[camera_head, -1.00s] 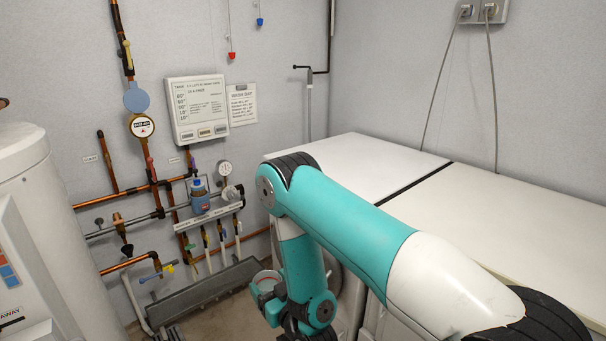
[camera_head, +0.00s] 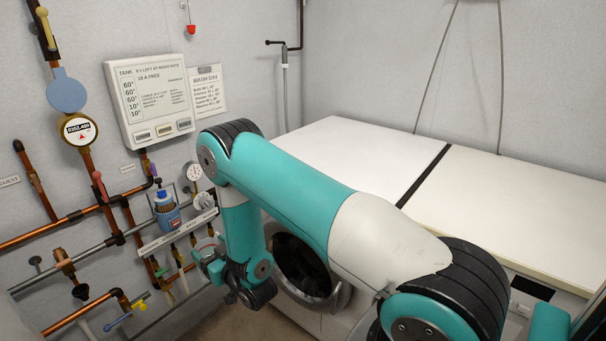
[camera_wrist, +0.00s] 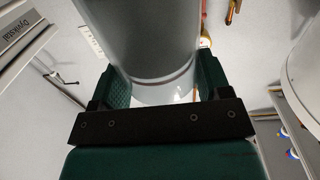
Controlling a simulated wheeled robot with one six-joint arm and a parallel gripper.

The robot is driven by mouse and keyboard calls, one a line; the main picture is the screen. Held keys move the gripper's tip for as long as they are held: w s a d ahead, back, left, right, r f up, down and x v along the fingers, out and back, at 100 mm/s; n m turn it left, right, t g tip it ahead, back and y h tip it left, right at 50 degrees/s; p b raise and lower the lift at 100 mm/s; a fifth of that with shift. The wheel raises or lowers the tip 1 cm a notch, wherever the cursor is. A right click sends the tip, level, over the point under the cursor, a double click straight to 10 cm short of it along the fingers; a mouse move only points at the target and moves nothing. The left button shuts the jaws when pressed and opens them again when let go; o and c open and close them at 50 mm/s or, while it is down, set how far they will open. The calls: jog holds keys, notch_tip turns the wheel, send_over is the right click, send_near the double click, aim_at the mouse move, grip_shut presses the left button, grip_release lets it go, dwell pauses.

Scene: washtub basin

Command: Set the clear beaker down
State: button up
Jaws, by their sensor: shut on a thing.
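The clear beaker (camera_wrist: 148,45) is in the wrist view, a see-through cylinder with a rounded band near its lower end in the picture. My gripper (camera_wrist: 160,88) is shut on it, one green finger on each side. In the head view my arm reaches out to the left of the white machine. A small pale rim with a thin red line shows by the arm's end there. It looks like the beaker, but it is mostly hidden and small. No surface touches the beaker in the wrist view.
A long white worktop (camera_head: 350,160) with a dark seam runs along the right wall. Below it is a front-loading machine with a round dark door (camera_head: 300,268). Copper pipes, a round meter (camera_head: 78,130) and valves cover the left wall. The worktop is largely clear.

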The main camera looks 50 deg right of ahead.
jog(key=w+d+r+m+h+b, duration=0.1)
jog(key=w+d+r+h+b, duration=0.1)
jog(key=w+d, duration=0.65)
jog(key=w+d+r+m+g+h+b, duration=0.25)
jog(key=w+d+r+h, duration=0.2)
jog(key=d+r, duration=0.3)
jog(key=w+d+r+m+g+h+b, duration=0.1)
jog(key=w+d+r+m+h, duration=0.4)
jog(key=d, duration=0.3)
jog(key=s+d+r+m+g+h+b, duration=0.4)
jog(key=s+d+r+m+g+h, duration=0.4)
jog(key=s+d+r+g, duration=0.8)
jog(key=f+t, duration=0.1)
jog(key=f, duration=0.4)
jog(key=a+f, duration=0.1)
jog(key=f, duration=0.5)
jog(key=w+f+m+t+y, duration=0.1)
jog(key=f, duration=0.5)
jog(key=shift+a+t, duration=0.2)
jog(key=shift+t, duration=0.15)
jog(key=shift+f+b, duration=0.2)
jog(key=shift+b, duration=0.1)
jog(key=o, duration=1.1)
jog(key=shift+r, duration=0.1)
